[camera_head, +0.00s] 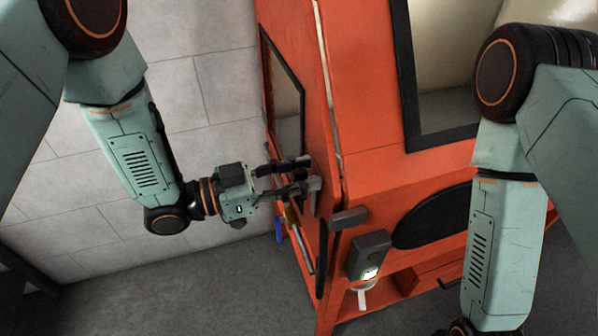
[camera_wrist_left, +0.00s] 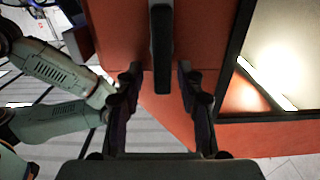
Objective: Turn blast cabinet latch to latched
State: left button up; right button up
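The blast cabinet (camera_head: 365,120) is an orange box; its orange side also shows in the left wrist view (camera_wrist_left: 112,35). A dark bar-like handle, which looks like the latch (camera_wrist_left: 161,50), stands out from that side and points down in the left wrist view. In the head view the latch (camera_head: 314,196) is a small grey piece, partly hidden by my gripper. My left gripper (camera_head: 300,174) is at the cabinet side with its fingers apart. In the left wrist view its fingers (camera_wrist_left: 160,92) lie either side of the handle's lower end, with gaps on both sides. My right gripper is out of view.
A grey block (camera_head: 349,217) and a grey box with a lit display (camera_head: 370,254) are on the cabinet's near corner. A black oval (camera_head: 437,215) is on its front. A dark-framed window (camera_wrist_left: 275,75) lies right of the handle. Open floor (camera_head: 130,285) lies at left.

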pick_arm(q)
jog(key=shift+w+f, duration=0.15)
jog(key=shift+w, duration=0.15)
jog(key=shift+c, duration=0.9)
jog(key=shift+s+a, duration=0.1)
jog(key=shift+s, duration=0.2)
jog(key=c, duration=0.5)
jog(key=shift+w, duration=0.15)
grip_shut()
